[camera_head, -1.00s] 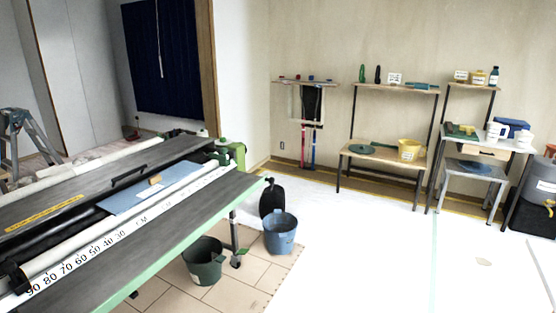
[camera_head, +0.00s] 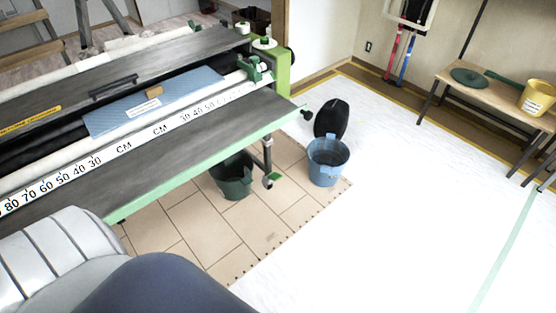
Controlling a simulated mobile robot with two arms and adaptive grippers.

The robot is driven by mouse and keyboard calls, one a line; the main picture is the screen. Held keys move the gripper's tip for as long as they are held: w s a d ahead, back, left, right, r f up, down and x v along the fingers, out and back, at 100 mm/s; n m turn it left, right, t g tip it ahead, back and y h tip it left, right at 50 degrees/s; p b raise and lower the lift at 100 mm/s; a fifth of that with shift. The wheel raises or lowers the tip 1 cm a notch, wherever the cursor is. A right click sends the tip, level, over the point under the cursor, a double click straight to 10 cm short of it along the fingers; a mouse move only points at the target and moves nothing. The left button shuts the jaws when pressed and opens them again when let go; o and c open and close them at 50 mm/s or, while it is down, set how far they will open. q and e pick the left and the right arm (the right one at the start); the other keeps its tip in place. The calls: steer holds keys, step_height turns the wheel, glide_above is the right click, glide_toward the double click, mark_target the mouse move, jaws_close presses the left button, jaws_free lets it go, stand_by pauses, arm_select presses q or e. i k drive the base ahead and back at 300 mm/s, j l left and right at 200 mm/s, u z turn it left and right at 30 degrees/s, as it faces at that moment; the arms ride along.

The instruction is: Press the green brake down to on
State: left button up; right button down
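The wallpaper pasting machine (camera_head: 170,160) fills the left of the head view, with a light green front edge. At the foot of its near right leg, just above the tiled floor, is a caster with a small green brake tab (camera_head: 274,180). The tab looks tilted, but it is too small to tell its setting. A green end housing with green knobs (camera_head: 256,68) sits at the machine's right end. Neither of my grippers is in view.
A dark green bucket (camera_head: 234,178) stands beneath the machine, left of the caster. A blue bucket (camera_head: 328,163) and a black container (camera_head: 331,118) stand to its right. White floor sheeting (camera_head: 400,200) lies open at the right. A wooden shelf (camera_head: 490,95) stands at the far right.

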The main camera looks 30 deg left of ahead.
mark_target(273, 175)
steer(key=i+l+u, duration=0.1)
steer(key=i+u, duration=0.25)
steer(key=u, duration=0.15)
steer(key=i+l+u, duration=0.25)
steer(key=u, duration=0.2)
steer(key=i+l+u, duration=0.6)
steer(key=l+u, duration=0.25)
steer(key=u, duration=0.15)
steer(key=i+l+u, duration=0.1)
steer(key=l+u, duration=0.35)
steer(key=l, duration=0.1)
